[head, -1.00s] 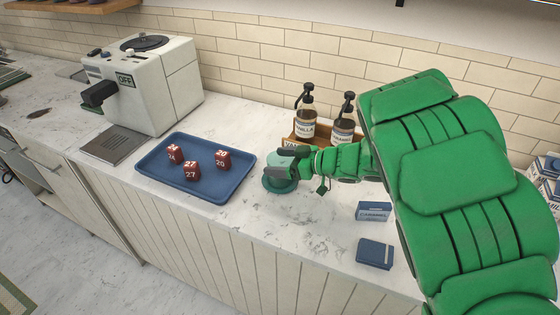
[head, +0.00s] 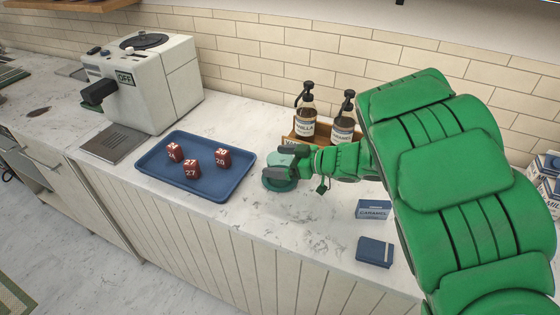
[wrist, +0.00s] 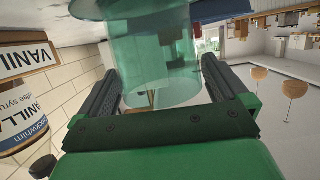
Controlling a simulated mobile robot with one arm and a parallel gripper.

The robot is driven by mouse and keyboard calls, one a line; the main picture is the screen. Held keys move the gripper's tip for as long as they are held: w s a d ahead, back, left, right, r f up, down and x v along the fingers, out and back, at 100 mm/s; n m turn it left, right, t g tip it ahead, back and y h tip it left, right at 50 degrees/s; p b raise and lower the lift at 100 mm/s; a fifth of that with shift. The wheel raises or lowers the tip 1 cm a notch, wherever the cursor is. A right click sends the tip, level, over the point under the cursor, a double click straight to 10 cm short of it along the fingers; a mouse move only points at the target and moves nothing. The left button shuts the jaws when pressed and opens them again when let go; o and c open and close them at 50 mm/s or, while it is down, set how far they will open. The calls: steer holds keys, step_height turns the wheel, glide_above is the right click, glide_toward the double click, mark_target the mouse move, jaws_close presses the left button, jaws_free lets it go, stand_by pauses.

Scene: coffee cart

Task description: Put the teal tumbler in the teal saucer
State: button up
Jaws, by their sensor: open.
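The teal tumbler (wrist: 150,60) is see-through and stands between my gripper's two dark fingers in the wrist view. In the head view the tumbler (head: 280,160) is mostly hidden by my gripper (head: 278,162). The teal saucer (head: 281,186) lies on the counter directly below it. The tumbler appears upright over the saucer, its base within the saucer's outline. Contact between its base and the saucer is hidden. My gripper is open around the tumbler, with a finger on each side.
A blue tray (head: 186,192) with red numbered cubes (head: 193,169) lies to the left. Syrup bottles (head: 305,118) stand in a wooden holder behind my gripper. A caramel box (head: 373,209) and a dark blue box (head: 375,251) lie at the right front. Bare counter lies in front.

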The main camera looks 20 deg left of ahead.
steer(key=shift+d+r, duration=0.1)
steer(key=shift+r, duration=0.2)
steer(key=v, duration=1.1)
steer(key=shift+d, duration=0.4)
